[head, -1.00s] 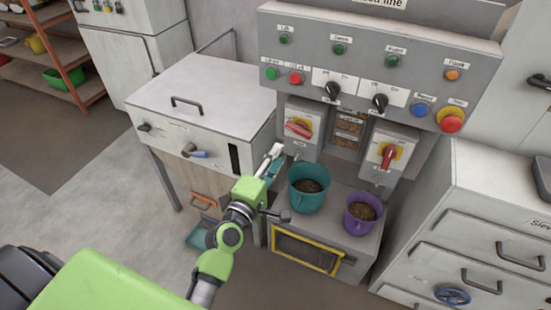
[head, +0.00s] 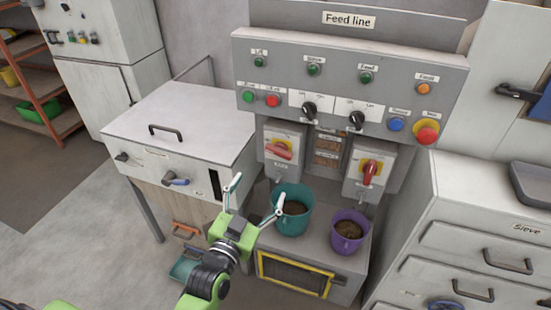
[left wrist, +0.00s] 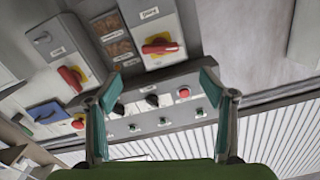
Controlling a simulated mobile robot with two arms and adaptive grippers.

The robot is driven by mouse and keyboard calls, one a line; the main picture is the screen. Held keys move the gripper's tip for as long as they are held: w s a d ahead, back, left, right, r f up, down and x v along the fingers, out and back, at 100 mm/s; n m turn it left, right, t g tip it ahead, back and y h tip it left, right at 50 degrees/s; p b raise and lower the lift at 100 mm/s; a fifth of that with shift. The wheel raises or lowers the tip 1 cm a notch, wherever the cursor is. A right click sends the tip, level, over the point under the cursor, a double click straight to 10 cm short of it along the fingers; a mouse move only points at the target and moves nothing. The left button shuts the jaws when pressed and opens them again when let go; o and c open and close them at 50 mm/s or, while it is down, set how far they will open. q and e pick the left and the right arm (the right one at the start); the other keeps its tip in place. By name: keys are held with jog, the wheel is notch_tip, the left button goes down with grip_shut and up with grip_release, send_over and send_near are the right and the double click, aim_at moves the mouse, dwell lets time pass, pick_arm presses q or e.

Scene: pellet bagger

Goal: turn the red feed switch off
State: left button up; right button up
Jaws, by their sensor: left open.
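Two red rotary switches on yellow plates sit on grey boxes below the feed line panel. The left red switch (head: 280,149) has its handle nearly level, slightly tilted. The right red switch (head: 370,172) has its handle nearly upright. Their labels are too small to read in the head view. In the left wrist view, turned over, one red switch (left wrist: 160,47) shows beyond the fingers and the other (left wrist: 71,79) lies to the left. My left gripper (head: 257,193) is open and empty, in front of and below the left switch, apart from it. My right gripper is not in view.
A teal bucket (head: 292,222) and a purple bucket (head: 349,246) with brown pellets stand below the switches. Black knobs (head: 309,111) and a red emergency button (head: 426,133) are on the panel (head: 260,80). A white cabinet (head: 180,120) stands left, drawers (head: 470,235) right.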

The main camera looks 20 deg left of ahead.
aim_at(278, 154)
pick_arm(q)
jog(key=w+p, duration=0.2)
jog(key=w, duration=1.1)
jog(key=shift+w+d, duration=0.2)
jog(key=shift+c, duration=0.4)
jog(key=c, duration=1)
jog(key=shift+p, duration=0.3)
